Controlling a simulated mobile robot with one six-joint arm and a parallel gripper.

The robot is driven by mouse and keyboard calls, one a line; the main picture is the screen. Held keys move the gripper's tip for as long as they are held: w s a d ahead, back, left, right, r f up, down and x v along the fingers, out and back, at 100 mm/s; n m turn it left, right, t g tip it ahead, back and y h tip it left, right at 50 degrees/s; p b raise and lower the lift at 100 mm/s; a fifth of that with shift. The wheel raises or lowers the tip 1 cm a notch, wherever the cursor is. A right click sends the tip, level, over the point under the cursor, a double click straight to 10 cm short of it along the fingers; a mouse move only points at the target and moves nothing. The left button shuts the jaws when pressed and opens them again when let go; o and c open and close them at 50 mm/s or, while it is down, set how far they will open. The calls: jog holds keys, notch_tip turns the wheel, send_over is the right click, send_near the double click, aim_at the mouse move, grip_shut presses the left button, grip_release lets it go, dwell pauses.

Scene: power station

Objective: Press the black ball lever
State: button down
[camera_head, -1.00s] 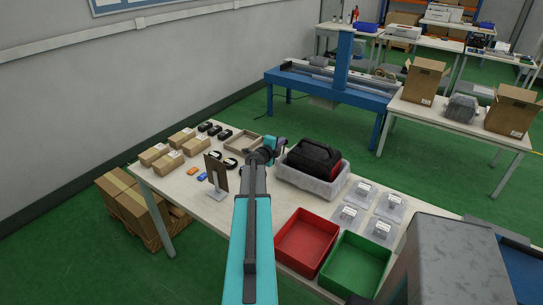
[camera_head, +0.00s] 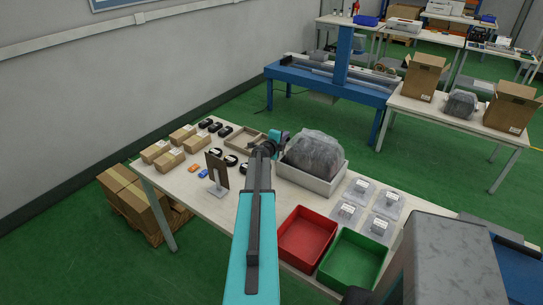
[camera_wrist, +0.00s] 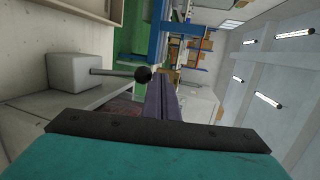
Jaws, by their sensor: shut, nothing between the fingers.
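The black ball lever (camera_wrist: 142,74) shows in the wrist view as a black ball on a thin grey rod. The rod comes out of a pale grey block (camera_wrist: 80,70) at the left. My gripper (camera_wrist: 161,92) is shut and empty, with its fingers right beside the ball; I cannot tell whether they touch. In the head view my gripper (camera_head: 274,142) is above the back part of the table, left of a grey, bag-like lump. The lever cannot be made out in the head view, where my arm covers part of the table.
The white table (camera_head: 180,190) carries cardboard boxes (camera_head: 170,160), a brown upright plate (camera_head: 217,170), a pale tray (camera_head: 310,182) holding the grey lump (camera_head: 315,152), clear containers (camera_head: 362,188), a red bin (camera_head: 306,238) and a green bin (camera_head: 352,260). A blue-framed machine (camera_head: 340,90) stands behind.

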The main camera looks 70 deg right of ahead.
jog(key=a+r+p, duration=0.1)
jog(key=a+r, duration=0.8)
jog(key=r, duration=0.1)
jog(key=shift+w+a, duration=0.2)
jog(key=shift+a, duration=0.15)
dwell(0.6)
dwell(0.4)
